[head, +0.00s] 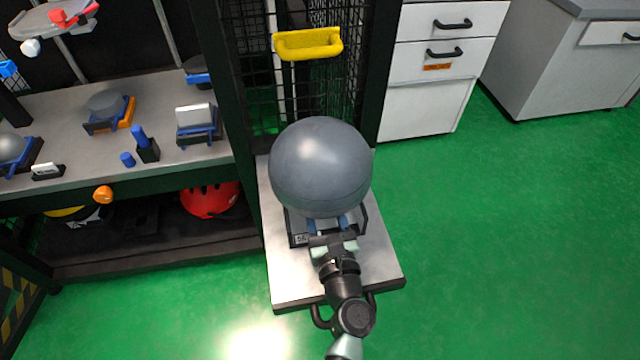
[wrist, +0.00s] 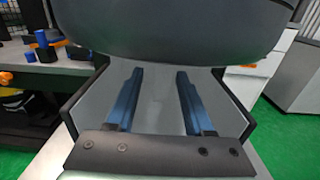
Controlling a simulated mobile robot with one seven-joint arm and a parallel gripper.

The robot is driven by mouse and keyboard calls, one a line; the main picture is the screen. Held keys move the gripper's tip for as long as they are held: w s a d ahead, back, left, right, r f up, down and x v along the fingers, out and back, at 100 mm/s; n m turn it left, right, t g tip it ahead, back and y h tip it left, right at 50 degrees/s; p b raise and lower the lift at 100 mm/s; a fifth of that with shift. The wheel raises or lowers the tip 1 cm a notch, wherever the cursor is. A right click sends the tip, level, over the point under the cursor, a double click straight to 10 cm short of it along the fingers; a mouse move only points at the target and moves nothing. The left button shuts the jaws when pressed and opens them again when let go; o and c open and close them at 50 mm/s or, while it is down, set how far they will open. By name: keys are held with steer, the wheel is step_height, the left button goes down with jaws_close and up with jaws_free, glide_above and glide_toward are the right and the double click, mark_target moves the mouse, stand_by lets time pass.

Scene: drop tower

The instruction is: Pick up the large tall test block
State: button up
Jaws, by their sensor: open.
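Which thing is the large tall test block is not certain. An upright blue block (head: 138,136) stands by a black piece on the bench at left; it shows small in the wrist view (wrist: 43,46). A shorter blue piece (head: 127,159) is beside it. A big dark grey ball (head: 320,165) rests in a black-edged cradle (head: 299,240) on the tower's base plate. It fills the top of the wrist view (wrist: 170,28). My gripper (head: 328,224) is low at the ball's near side, over the cradle. Its blue fingers (wrist: 158,75) are apart with nothing seen between them.
The bench (head: 70,135) holds a grey puck, a white block, and another ball in cradles. A yellow handle (head: 308,44) hangs on the tower's mesh behind the ball. A red helmet (head: 209,199) sits on the lower shelf. White cabinets (head: 440,60) stand behind; green floor is clear at right.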

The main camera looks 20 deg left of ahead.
steer(key=shift+x, duration=0.95)
steer(key=shift+d, duration=0.1)
jaws_close()
stand_by(0.5)
steer(key=shift+r, duration=0.3)
